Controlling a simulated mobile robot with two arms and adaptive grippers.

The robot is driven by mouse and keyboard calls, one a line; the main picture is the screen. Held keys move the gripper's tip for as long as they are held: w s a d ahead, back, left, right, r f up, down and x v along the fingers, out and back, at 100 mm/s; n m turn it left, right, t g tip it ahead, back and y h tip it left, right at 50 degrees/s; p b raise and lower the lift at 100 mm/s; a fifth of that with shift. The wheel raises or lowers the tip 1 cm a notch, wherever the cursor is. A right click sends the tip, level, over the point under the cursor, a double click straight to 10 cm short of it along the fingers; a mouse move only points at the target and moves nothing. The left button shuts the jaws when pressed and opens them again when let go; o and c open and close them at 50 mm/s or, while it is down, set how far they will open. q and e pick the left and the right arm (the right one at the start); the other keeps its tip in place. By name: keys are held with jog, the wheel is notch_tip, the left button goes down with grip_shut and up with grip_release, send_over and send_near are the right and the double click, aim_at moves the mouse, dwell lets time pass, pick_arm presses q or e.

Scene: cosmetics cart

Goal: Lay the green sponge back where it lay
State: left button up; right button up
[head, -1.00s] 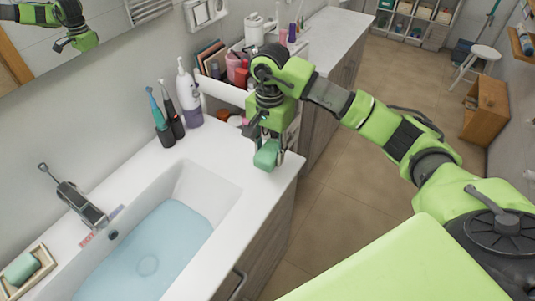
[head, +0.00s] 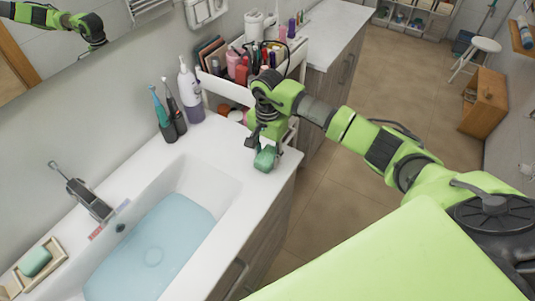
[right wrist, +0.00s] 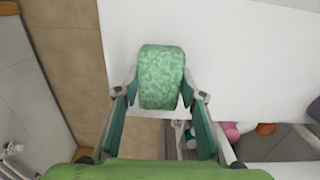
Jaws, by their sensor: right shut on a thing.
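The green sponge (head: 265,158) is in my right gripper (head: 266,148), over the far right end of the white washbasin counter (head: 226,139). In the right wrist view the speckled green sponge (right wrist: 161,75) sits between the two fingertips of the right gripper (right wrist: 161,97), with white counter behind it. The fingers are shut on its sides. I cannot tell whether the sponge touches the counter. My left gripper is not in view.
A basin of water (head: 152,258) lies left of the sponge. Toothbrushes (head: 165,115) and a white bottle (head: 188,90) stand by the wall. A cosmetics cart (head: 228,88) stands behind the gripper. A green bar in a soap dish (head: 60,256) is at far left.

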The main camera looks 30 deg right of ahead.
aim_at(268, 154)
jog(key=o, duration=1.1)
jog(key=shift+r, duration=0.15)
jog(key=shift+w+r, duration=0.1)
jog(key=shift+r, duration=0.1)
notch_tip(268, 154, up, 12)
jog(key=b, duration=0.4)
jog(key=shift+d+f, duration=0.1)
jog(key=shift+f, duration=0.15)
